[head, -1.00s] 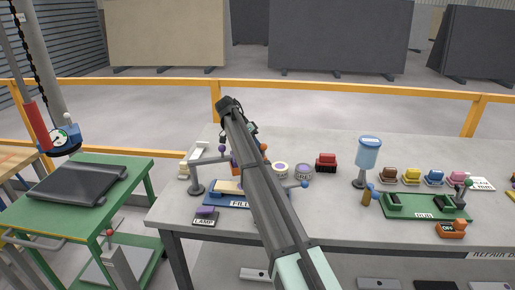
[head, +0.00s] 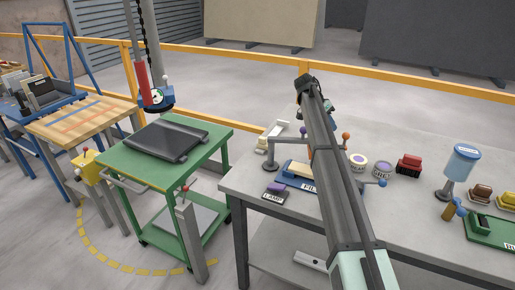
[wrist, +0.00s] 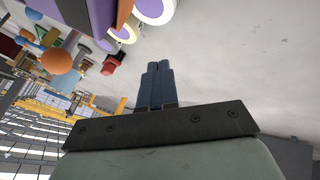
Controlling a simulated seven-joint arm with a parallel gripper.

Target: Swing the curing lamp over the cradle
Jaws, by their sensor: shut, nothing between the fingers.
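A grey post with a jointed arm (head: 269,147) stands at the bench's left end, beside the blue FILL base (head: 300,184) with a pale block on it. A blue ball on a bar (head: 382,183) shows right of my arm. My gripper (wrist: 160,68) is shut and empty in the wrist view, over pale bench surface. My arm hides it in the head view.
An orange ball (wrist: 57,61) and round purple-lidded tubs (wrist: 152,8) are near my gripper. A red block (head: 409,164) and a blue dispenser (head: 461,162) stand right. A green cart (head: 212,148) with a dark slab is left of the bench.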

